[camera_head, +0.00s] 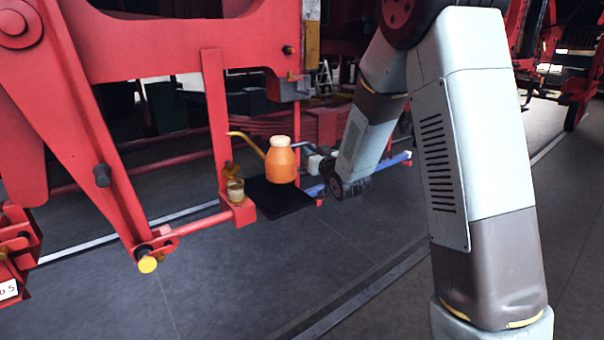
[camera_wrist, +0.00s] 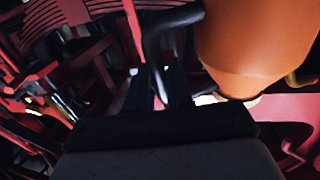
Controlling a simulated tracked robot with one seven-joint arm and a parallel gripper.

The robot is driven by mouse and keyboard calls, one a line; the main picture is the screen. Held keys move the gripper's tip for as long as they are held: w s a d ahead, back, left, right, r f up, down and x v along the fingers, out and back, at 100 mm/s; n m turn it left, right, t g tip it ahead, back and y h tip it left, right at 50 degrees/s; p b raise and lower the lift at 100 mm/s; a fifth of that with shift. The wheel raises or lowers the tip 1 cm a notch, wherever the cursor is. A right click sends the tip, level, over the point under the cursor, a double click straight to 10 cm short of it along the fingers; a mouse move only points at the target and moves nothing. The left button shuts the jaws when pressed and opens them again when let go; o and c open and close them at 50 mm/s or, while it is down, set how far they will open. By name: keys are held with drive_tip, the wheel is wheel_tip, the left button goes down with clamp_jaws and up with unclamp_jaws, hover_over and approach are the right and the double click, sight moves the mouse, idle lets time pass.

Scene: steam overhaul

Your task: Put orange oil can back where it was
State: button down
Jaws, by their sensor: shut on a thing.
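The orange oil can (camera_head: 281,162) has a pale cap and a thin yellow spout pointing left. It is upright, over or on a flat black plate (camera_head: 290,205) beside the red frame; I cannot tell whether its base touches. My gripper (camera_head: 312,160) is at the can's right side, shut on its handle. In the wrist view the orange can body (camera_wrist: 257,40) fills the upper right, and the dark handle (camera_wrist: 150,40) runs between the fingers of my gripper (camera_wrist: 157,88). The can's base is not clear in the wrist view.
A small brass and glass cup (camera_head: 236,190) sits on a red bracket just left of the plate. A red upright bar (camera_head: 216,120) stands close behind the spout. Red linkage (camera_head: 70,120) fills the left. The floor (camera_head: 250,280) in front is clear.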

drive_tip(key=w+a+f, duration=0.2)
drive_tip(key=w+f, duration=0.3)
drive_tip(key=f, duration=0.4)
drive_tip(key=shift+w+f, duration=0.15)
drive_tip(key=c, duration=1)
unclamp_jaws()
drive_tip(key=shift+f, duration=0.1)
